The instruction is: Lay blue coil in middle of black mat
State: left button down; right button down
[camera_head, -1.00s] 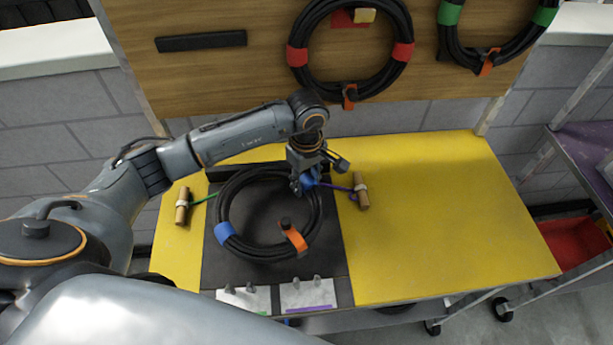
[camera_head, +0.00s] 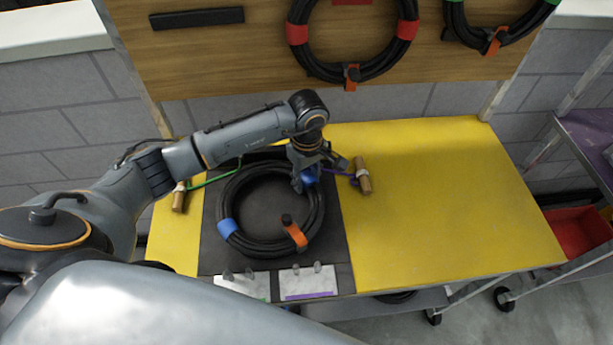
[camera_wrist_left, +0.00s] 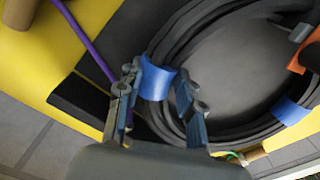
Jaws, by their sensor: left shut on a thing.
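The blue coil (camera_head: 318,215) is a black cable ring with two blue bands and an orange strap. It lies flat over the black mat (camera_head: 330,262) on the yellow table. My left gripper (camera_head: 304,184) is shut on the coil at its upper-right blue band. In the left wrist view the fingers (camera_wrist_left: 158,105) straddle the coil (camera_wrist_left: 185,45) beside the blue band (camera_wrist_left: 156,80). My right gripper is not in view.
Wooden handles with a green cord (camera_head: 180,196) and a purple cord (camera_head: 362,175) lie on either side of the mat. Two white cards (camera_head: 307,284) lie at its front edge. The yellow table (camera_head: 440,210) is clear on the right. Coils hang on the wooden board (camera_head: 215,60).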

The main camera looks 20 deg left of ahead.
pick_arm(q)
jog(key=c, duration=0.8)
grip_release()
jog(key=shift+r, duration=0.1)
notch_tip(320, 180, up, 12)
